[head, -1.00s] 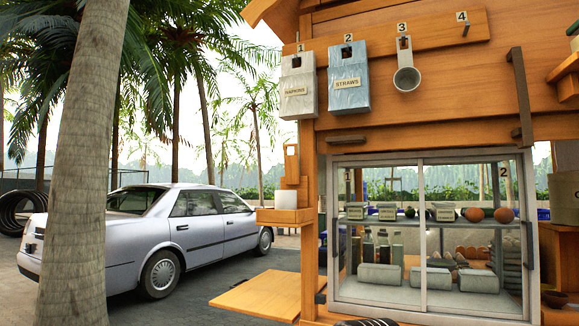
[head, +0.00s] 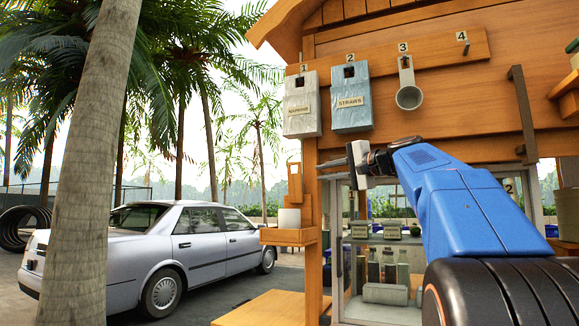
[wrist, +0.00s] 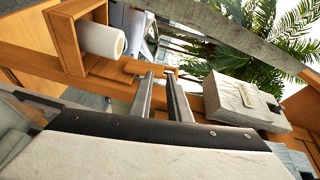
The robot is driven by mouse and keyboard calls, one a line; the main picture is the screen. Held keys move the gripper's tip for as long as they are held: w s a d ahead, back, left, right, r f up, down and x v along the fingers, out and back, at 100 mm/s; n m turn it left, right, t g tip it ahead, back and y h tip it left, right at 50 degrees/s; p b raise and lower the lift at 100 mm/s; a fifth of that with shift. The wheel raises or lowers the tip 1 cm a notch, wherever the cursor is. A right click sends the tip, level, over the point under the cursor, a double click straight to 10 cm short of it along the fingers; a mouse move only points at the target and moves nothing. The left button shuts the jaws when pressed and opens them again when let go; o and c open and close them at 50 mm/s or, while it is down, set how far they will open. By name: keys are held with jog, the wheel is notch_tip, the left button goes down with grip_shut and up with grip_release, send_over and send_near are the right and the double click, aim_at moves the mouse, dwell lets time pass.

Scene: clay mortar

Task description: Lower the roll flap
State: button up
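A narrow upright wooden piece (head: 296,188) with a small opening near its top stands above a white roll (head: 290,218) on a wooden shelf box (head: 288,236) at the stall's left corner; it looks like the roll flap, but I cannot be sure. In the wrist view the white roll (wrist: 101,40) lies in its wooden box (wrist: 68,36). My gripper (head: 335,169) points left, to the right of the upright piece. Its two fingers (wrist: 159,80) are apart with nothing between them. A wooden piece (wrist: 148,68) shows just beyond the tips.
A napkin holder (head: 301,105) and a straw holder (head: 351,98) hang above my gripper. A ladle (head: 409,96) hangs farther right. The glass display case (head: 375,312) is partly hidden behind my arm. A low wooden board (head: 265,309) juts out at left.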

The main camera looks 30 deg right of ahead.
aim_at(297, 163)
notch_tip(297, 163, up, 4)
jog(key=d, duration=0.3)
jog(key=shift+t, duration=0.4)
jog(key=x, duration=1.7)
jog(key=shift+a+r, duration=0.1)
jog(key=shift+a, duration=0.2)
jog(key=shift+c, duration=0.2)
grip_shut()
